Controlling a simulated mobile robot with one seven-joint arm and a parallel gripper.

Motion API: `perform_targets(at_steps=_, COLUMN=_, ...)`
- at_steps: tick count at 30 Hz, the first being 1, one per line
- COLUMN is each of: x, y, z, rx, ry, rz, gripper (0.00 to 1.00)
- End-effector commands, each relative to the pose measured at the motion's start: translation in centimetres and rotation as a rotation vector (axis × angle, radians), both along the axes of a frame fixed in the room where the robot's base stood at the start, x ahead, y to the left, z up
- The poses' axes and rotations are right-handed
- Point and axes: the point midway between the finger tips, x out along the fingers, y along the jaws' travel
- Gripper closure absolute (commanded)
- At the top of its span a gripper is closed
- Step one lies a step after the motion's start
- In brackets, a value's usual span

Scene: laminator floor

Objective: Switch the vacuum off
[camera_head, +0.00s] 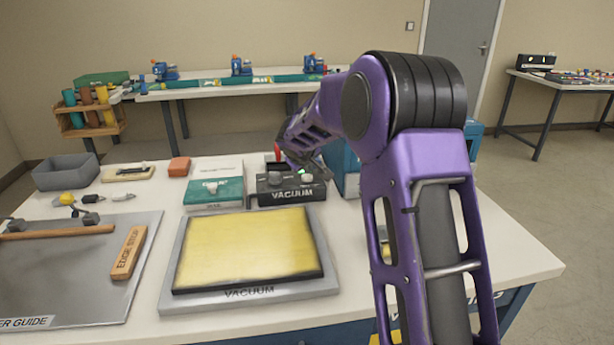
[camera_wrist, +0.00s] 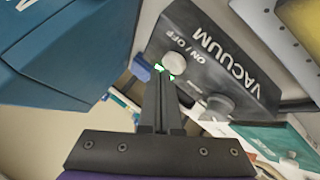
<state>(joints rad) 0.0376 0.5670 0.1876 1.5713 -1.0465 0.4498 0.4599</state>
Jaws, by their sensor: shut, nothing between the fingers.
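The dark vacuum control box (camera_head: 290,195), lettered VACUUM, stands behind the yellow-topped vacuum plate (camera_head: 250,250). The wrist view shows the box's face (camera_wrist: 225,50) close up, with a pale round button (camera_wrist: 173,62) beside the words ON / OFF and a grey knob (camera_wrist: 218,105). Small green spots, perhaps a lit lamp, show by my fingertips. My gripper (camera_wrist: 162,80) is shut and empty, its tips just below the button in the picture. I cannot tell whether they touch it. In the head view my arm partly covers the box's far side.
A blue machine (camera_head: 343,165) stands right beside the box. A green-and-white box (camera_head: 214,190) is to its left, with a red block (camera_head: 179,166) behind. A metal plate (camera_head: 80,285) with an edge stop block (camera_head: 129,252) lies at front left. The table's right front is mostly clear.

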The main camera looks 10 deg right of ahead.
Motion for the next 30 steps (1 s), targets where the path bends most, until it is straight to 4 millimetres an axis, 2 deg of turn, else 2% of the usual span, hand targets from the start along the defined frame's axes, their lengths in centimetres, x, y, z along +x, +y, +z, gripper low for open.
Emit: perform_targets(at_steps=30, x=-0.01, y=0.06, z=-0.90, rx=0.000, ry=0.000, rz=0.002, gripper=1.00)
